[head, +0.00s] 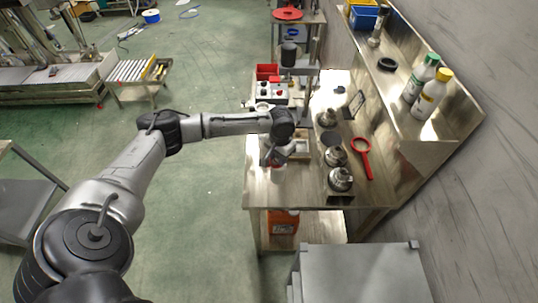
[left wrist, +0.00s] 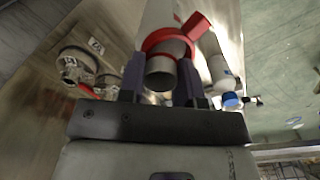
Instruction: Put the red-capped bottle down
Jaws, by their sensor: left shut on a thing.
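My left gripper (head: 275,160) is over the near left part of the metal workbench (head: 265,193). In the left wrist view, its two dark fingers (left wrist: 161,84) are shut on the red-capped bottle (left wrist: 163,15), at the end with the red collar and grey round tip. The bottle's white body runs away from the fingers, out of the top of that view. In the head view the gripper mostly hides the bottle; only a small pale part (head: 278,174) shows below it. I cannot tell whether its base touches the bench. My right gripper is not in view.
A blue-capped white bottle (left wrist: 218,66) is close beside the held one in the left wrist view. Metal fittings (head: 340,178) and a red magnifier-shaped tool (head: 362,153) lie to the right. The front left bench corner is clear. A raised shelf (head: 440,128) holds other bottles.

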